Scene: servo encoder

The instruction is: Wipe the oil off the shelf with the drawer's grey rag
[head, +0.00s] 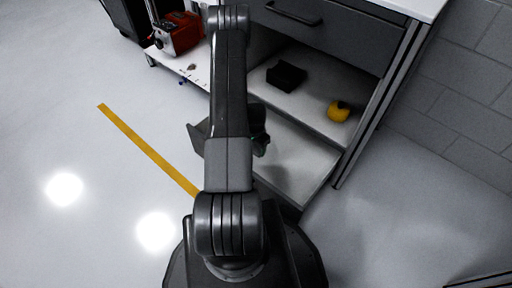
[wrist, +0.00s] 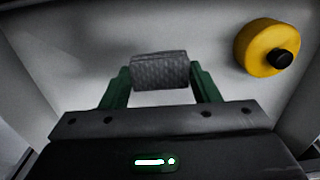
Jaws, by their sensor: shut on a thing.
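My gripper (wrist: 160,76) has green fingers and is shut on a grey, textured rag (wrist: 160,68), seen in the wrist view. The rag is a folded, block-like piece held between the fingertips over a pale surface. In the head view my arm hides most of the gripper. The white shelf (head: 316,118) is under the bench, with a lower pale board (head: 300,180) below it. The drawer (head: 335,38) above has a dark front and handle and looks closed. I cannot make out the oil clearly; faint grey shading on the pale surfaces may be shadow.
A yellow round item (head: 339,111) with a black knob stands on the shelf; it also shows in the wrist view (wrist: 262,46), right of the rag. A black box (head: 287,76) sits left of it. A red machine (head: 179,34) stands at upper left. Left floor is clear.

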